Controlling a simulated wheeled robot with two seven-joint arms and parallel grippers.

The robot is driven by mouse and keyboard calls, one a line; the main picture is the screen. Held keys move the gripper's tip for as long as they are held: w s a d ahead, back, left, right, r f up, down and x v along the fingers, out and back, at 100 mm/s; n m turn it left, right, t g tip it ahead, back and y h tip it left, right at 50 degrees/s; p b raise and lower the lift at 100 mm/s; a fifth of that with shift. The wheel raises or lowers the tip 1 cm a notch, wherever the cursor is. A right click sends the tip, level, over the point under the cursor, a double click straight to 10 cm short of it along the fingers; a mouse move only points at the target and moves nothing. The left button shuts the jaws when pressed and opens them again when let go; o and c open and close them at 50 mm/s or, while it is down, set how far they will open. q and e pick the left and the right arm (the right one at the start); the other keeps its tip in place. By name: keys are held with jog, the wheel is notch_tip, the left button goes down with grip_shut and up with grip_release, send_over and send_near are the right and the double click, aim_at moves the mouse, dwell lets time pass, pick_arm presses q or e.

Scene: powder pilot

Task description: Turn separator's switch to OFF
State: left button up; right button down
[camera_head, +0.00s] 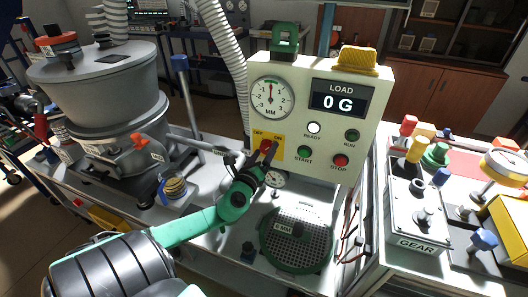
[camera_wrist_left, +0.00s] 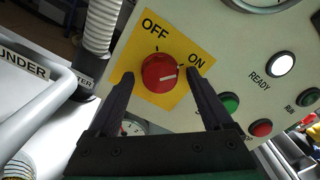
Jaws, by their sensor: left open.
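The separator's switch (camera_wrist_left: 160,73) is a red round knob on a yellow plate marked OFF at left and ON at right. Its white mark points towards ON. In the head view the knob (camera_head: 265,146) sits low on the left of the white control panel (camera_head: 215,0). My left gripper (camera_wrist_left: 158,83) is open, with one dark finger on each side of the knob. I cannot tell whether the fingers touch it. In the head view my left gripper (camera_head: 268,155) partly covers the yellow plate. My right gripper is not in view.
A dial gauge (camera_head: 271,98) and a LOAD display reading 0 G (camera_head: 341,101) are on the panel. START (camera_head: 304,153) and STOP (camera_head: 340,161) buttons sit right of the switch. A grey vessel (camera_head: 95,85) stands left, a round sieve (camera_head: 296,240) below, a GEAR box (camera_head: 417,215) right.

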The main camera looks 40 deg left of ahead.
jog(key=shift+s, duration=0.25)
pick_arm(q)
grip_shut()
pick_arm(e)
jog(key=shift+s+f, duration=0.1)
pick_arm(q)
jog(key=shift+f+n+b, duration=0.2)
jog(key=shift+n+b, duration=1.3)
jog(key=shift+n, duration=0.3)
jog(key=n+b, duration=0.1)
jog(key=n, duration=0.2)
jog(key=shift+r+n, duration=0.1)
jog(key=shift+n, duration=0.3)
jog(key=n, duration=0.4)
jog(key=shift+r+b, duration=0.15)
jog(key=shift+b, duration=0.2)
jog(key=n, duration=0.4)
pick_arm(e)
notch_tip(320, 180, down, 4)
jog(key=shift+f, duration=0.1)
pick_arm(q)
jog(key=shift+n+p, duration=0.3)
jog(key=shift+n, duration=0.1)
